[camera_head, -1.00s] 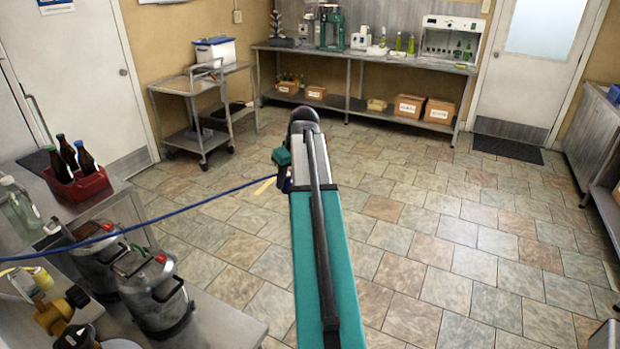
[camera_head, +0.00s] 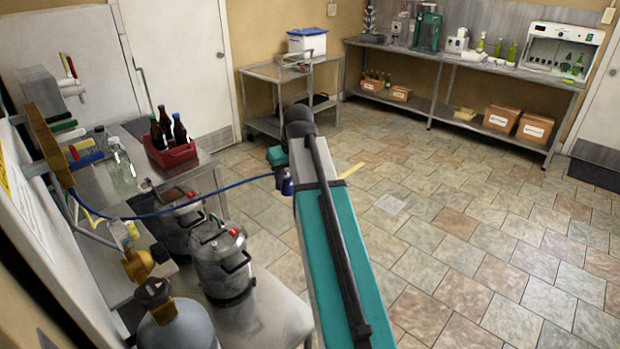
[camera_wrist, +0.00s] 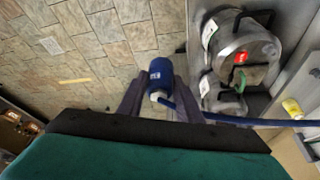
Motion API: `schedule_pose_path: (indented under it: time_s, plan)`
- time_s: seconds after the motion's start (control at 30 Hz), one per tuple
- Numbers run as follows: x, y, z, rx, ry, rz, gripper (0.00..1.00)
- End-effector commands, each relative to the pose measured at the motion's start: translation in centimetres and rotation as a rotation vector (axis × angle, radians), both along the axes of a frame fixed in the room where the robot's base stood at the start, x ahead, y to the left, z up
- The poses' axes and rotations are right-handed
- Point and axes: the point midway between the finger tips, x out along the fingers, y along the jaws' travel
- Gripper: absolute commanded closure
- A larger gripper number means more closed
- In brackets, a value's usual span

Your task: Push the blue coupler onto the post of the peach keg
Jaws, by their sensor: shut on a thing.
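The blue coupler (camera_wrist: 161,72) is between the fingers of my gripper (camera_wrist: 160,90) in the wrist view, with a blue hose trailing right. In the head view the coupler (camera_head: 287,186) shows small at the end of my arm beside my gripper (camera_head: 284,172), over open floor. Two steel kegs stand on the metal bench to the left: a nearer keg (camera_head: 222,272) and a farther keg (camera_head: 180,232). In the wrist view, one keg (camera_wrist: 262,48) has a red top fitting. The labels are unreadable, so I cannot tell which keg is peach. The coupler is apart from both.
A red crate of brown bottles (camera_head: 172,155) stands behind the kegs. A grey gas cylinder (camera_head: 178,328) is at lower left. Coloured tap handles (camera_head: 72,142) line the left wall. The blue hose (camera_head: 215,192) crosses above the kegs. The tiled floor on the right is clear.

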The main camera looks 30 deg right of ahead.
Motion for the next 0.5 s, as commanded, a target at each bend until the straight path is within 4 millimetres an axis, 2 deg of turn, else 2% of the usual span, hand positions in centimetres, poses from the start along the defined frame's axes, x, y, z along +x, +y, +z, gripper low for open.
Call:
schedule_pose_path:
  time_s: [0.03, 0.5]
  plan:
    - [0.2, 1.4, 0.1, -0.001, -0.001, 0.008, 0.95]
    - [1.6, 12.5, 0.8, -0.002, -0.011, 0.049, 0.95]
